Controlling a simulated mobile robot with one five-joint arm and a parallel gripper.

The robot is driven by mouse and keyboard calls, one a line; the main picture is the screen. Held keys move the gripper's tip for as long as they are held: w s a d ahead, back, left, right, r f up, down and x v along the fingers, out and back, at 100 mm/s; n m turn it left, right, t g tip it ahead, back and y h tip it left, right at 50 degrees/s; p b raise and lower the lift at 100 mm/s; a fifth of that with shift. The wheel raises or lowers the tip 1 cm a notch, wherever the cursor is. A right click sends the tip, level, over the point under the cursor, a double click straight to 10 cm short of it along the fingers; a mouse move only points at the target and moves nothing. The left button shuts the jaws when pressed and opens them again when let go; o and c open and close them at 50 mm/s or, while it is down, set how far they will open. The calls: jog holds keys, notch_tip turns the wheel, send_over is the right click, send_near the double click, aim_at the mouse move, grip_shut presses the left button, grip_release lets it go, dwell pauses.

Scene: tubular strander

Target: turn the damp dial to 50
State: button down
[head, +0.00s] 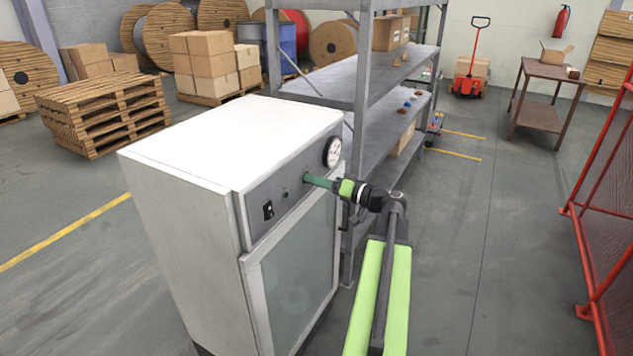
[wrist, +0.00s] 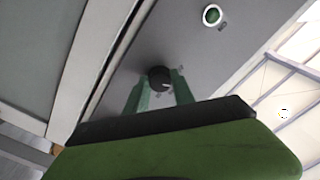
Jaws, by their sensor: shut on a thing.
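The dial (wrist: 159,77) is a small dark round knob on the grey control panel (head: 285,185) of a white cabinet. In the wrist view it sits between the green fingers of my gripper (wrist: 158,88), which is shut on it. A light mark shows on the knob, but I cannot read any numbers around it. In the head view my gripper (head: 312,180) reaches the panel from the right, and its fingers hide the dial.
A round gauge (head: 332,152) sits right of the dial and a black switch (head: 268,210) left of it. The wrist view shows a green round button (wrist: 212,15). A metal shelf (head: 365,90) stands close behind the cabinet (head: 185,220).

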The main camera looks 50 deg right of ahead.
jog(key=shift+m, duration=8)
jog(key=c, duration=1.1)
grip_release()
jog(key=shift+o, duration=0.2)
